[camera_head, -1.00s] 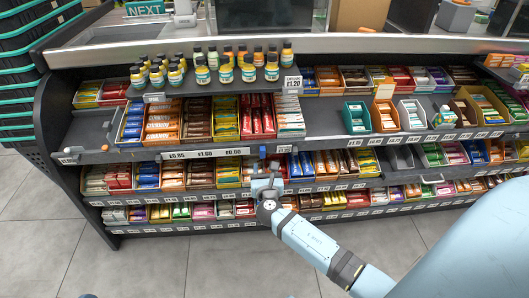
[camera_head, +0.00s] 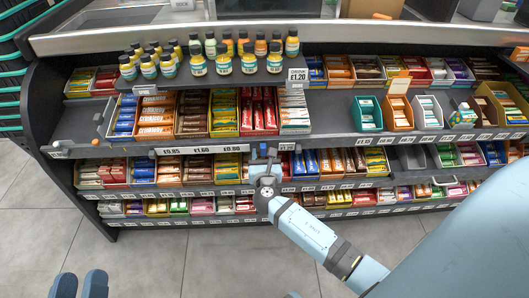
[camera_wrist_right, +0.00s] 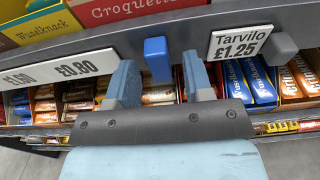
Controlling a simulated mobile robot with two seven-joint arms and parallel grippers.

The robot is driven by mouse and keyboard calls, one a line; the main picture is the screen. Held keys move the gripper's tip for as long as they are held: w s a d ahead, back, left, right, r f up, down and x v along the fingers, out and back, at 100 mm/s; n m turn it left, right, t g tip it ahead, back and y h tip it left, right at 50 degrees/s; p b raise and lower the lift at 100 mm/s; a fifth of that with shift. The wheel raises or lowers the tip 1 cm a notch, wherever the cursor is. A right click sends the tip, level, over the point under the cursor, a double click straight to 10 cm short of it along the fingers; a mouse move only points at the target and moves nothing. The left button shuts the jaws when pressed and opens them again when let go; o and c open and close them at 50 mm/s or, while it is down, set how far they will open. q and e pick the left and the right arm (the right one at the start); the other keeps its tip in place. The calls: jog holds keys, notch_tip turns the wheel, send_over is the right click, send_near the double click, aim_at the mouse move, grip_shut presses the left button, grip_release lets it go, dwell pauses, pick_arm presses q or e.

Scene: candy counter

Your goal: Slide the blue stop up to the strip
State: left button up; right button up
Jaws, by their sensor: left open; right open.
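The blue stop (camera_wrist_right: 157,60) is a small upright block on the dark shelf-front rail. It also shows in the head view (camera_head: 263,149). The white price strip (camera_head: 200,150) lies along the same rail to its left; its £0.80 end shows in the right wrist view (camera_wrist_right: 75,69), with a bare gap between strip and stop. My right gripper (camera_wrist_right: 161,82) is open, one finger on either side of the stop in the picture; contact cannot be told. My left gripper (camera_head: 80,285) is open and empty, low at the left over the floor.
A Tarvilo £1.25 tag (camera_wrist_right: 240,42) and a grey block (camera_wrist_right: 284,45) sit on the rail right of the stop. Candy boxes (camera_head: 221,113) fill the shelf above, with more bars below. Bottles (camera_head: 222,60) stand on top. Floor (camera_head: 210,250) in front is clear.

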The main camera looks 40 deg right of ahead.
aim_at(251, 147)
grip_shut()
jog(key=w+a, duration=0.1)
jog(key=a, duration=0.2)
jog(key=shift+w+r, duration=0.1)
jog(key=shift+w, duration=0.3)
grip_release()
jog(key=shift+w+a, duration=0.1)
jog(key=shift+p, duration=0.3)
